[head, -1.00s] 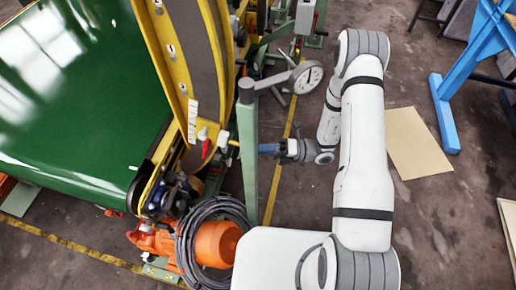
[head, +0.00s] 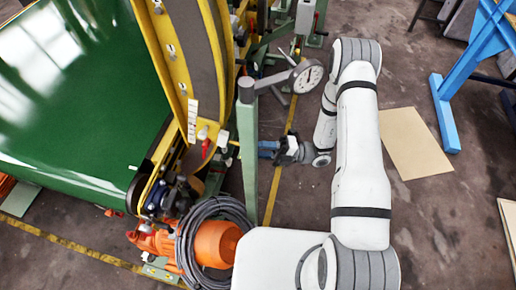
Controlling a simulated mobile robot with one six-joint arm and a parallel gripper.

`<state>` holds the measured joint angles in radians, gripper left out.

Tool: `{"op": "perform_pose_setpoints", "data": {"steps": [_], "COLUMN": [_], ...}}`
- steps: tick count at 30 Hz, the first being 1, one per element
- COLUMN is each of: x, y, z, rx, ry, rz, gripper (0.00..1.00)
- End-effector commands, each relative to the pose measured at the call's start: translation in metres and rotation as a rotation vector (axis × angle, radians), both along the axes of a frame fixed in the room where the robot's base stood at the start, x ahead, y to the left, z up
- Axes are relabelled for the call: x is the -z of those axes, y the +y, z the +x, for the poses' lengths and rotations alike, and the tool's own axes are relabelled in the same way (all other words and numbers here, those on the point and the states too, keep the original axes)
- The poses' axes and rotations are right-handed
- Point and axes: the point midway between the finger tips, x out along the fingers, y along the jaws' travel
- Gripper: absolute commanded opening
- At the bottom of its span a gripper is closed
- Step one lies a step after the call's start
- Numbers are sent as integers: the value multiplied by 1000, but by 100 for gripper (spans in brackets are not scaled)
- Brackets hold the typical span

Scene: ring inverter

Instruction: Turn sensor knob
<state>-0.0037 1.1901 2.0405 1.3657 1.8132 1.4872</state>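I cannot pick out the sensor knob for certain. A red handle (head: 206,149) and small white fittings (head: 203,132) sit on the yellow ring frame (head: 172,65), left of the post and apart from the gripper.
A coiled dark hose (head: 195,232) and an orange motor (head: 217,243) lie below left. A blue stand (head: 445,115) is at right. A tan sheet (head: 415,143) lies on the floor.

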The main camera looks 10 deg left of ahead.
Motion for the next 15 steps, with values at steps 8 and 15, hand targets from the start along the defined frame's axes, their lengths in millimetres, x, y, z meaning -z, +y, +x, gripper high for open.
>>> {"op": "perform_pose_setpoints", "data": {"steps": [8, 15], "x": [2, 1], "y": [-1, -1], "z": [0, 0], "rx": [2, 1], "ry": [0, -1], "rz": [-3, -2], "gripper": [41, 45]}}
